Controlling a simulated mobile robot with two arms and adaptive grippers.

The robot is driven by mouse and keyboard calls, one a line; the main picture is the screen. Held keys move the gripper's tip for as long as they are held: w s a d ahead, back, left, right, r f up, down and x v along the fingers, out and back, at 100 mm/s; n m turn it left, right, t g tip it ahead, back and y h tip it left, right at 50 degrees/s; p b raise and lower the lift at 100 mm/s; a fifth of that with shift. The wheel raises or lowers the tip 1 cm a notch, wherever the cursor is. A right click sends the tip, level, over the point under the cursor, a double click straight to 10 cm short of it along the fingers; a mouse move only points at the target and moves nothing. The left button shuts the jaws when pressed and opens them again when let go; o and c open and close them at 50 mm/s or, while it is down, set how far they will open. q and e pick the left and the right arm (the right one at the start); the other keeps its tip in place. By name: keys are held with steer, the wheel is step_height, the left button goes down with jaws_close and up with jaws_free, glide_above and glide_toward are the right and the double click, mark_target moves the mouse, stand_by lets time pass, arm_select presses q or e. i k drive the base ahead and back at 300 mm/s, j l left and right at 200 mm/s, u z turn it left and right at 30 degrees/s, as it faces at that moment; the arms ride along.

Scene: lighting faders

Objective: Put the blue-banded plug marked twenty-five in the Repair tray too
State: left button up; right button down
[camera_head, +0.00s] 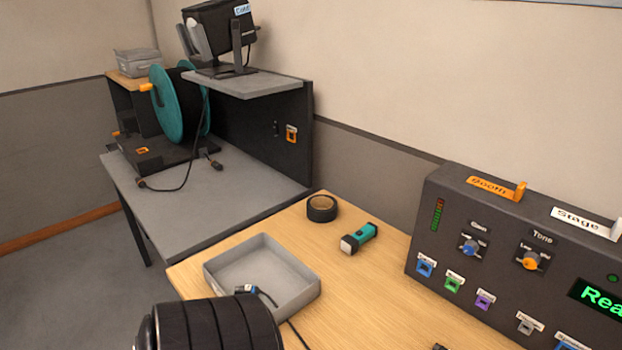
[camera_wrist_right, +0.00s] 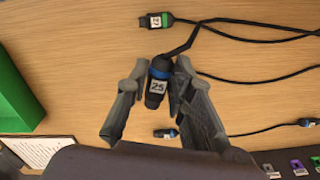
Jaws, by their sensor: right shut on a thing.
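The blue-banded plug (camera_wrist_right: 156,90) with a white tag reading 25 is between the fingers of my right gripper (camera_wrist_right: 158,86) in the right wrist view. The gripper is shut on it, and its dark cable runs up from it. A shallow grey tray (camera_head: 291,309) sits on the wooden table in the head view; I see no label on it. A small dark plug with a white tag (camera_head: 245,289) lies in the tray. A black ribbed part of my own body covers the area in front of the tray. My left gripper is not in view.
In the wrist view, a plug tagged 27 (camera_wrist_right: 155,21), other blue-banded plugs with cables (camera_wrist_right: 166,133) and a green box (camera_wrist_right: 18,92) surround the gripper.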

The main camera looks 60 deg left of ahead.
mark_target(275, 277)
steer(key=u, duration=1.65)
steer(key=j+u, duration=0.4)
steer(key=i+j+u, duration=0.1)
steer(key=u, duration=0.3)
steer(key=i+j+u, duration=0.1)
steer(key=j+u, duration=0.3)
